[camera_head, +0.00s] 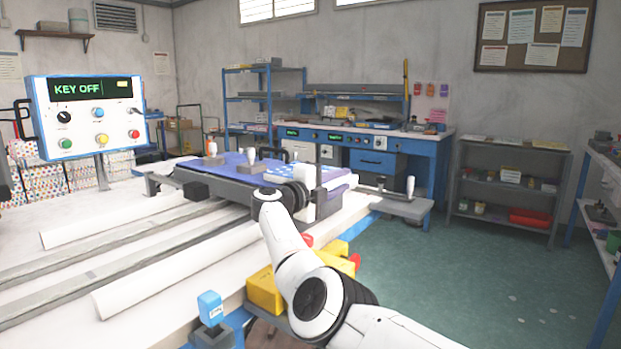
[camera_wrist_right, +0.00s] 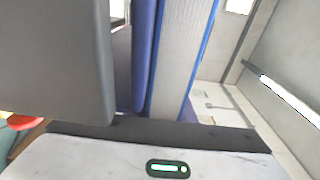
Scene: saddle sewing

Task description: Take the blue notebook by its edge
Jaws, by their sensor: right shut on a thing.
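The blue notebook shows in the right wrist view as a pale page block (camera_wrist_right: 180,55) between blue cover edges. In the head view a blue-violet edge with pale pages (camera_head: 343,183), seemingly the notebook, juts out to the right of my right gripper (camera_head: 316,186), at the end of the sewing fixture. My right gripper is shut on the notebook by its edge. One grey finger (camera_wrist_right: 55,60) fills the left of the wrist view; the other finger is not clearly seen. The wrist hides part of the notebook in the head view. My left gripper is not in view.
A control box (camera_head: 88,116) reading "KEY OFF" stands at left. Long rails and white rolls (camera_head: 180,270) lie on the white table. Small upright handles stand around the fixture (camera_head: 165,186). A yellow bin (camera_head: 265,290) hangs below the table edge. Green floor (camera_head: 490,270) is free at right.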

